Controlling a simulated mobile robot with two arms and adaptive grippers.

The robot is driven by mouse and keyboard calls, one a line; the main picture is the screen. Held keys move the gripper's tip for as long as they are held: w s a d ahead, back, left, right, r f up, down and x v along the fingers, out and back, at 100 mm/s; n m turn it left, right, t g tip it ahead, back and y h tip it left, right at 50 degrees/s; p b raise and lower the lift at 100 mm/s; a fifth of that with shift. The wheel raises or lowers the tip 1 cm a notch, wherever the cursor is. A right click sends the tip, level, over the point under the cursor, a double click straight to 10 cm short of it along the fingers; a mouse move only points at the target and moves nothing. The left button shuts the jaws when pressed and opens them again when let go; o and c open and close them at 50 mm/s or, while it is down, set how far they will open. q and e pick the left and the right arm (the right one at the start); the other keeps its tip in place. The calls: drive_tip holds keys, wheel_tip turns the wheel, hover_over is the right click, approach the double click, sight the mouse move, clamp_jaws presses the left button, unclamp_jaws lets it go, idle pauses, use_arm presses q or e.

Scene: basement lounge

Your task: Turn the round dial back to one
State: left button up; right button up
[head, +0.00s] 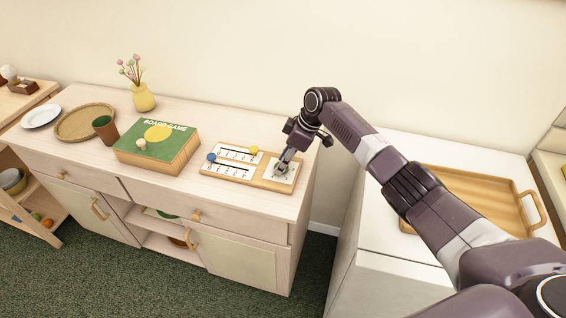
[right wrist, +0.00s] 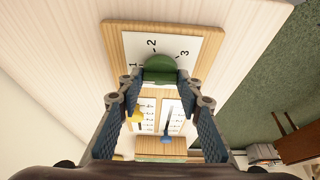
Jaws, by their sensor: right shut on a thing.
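The round green dial (right wrist: 160,63) sits on a white plate (right wrist: 118,42) at one end of a wooden control board (head: 262,183). The numbers 2 and 3 show clearly beside it in the right wrist view; a 1 shows partly near the left finger. My right gripper (right wrist: 159,79) is shut on the dial, one finger on each side. In the head view my right gripper (head: 285,161) comes down over the board's right end and mostly hides the dial. I cannot tell which number the dial points to. My left gripper is not in view.
The board's two sliders, with a yellow knob (head: 254,150) and a blue knob (head: 211,157), lie left of the dial. A green board game box (head: 157,146), a brown cup (head: 105,130) and a yellow vase (head: 143,98) stand farther left. A wooden tray (head: 480,190) lies at right.

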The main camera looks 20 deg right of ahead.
drive_tip(key=o, duration=1.1)
drive_tip(key=shift+o, duration=0.2)
drive_tip(key=v, duration=1.2)
drive_tip(key=shift+f, duration=0.1)
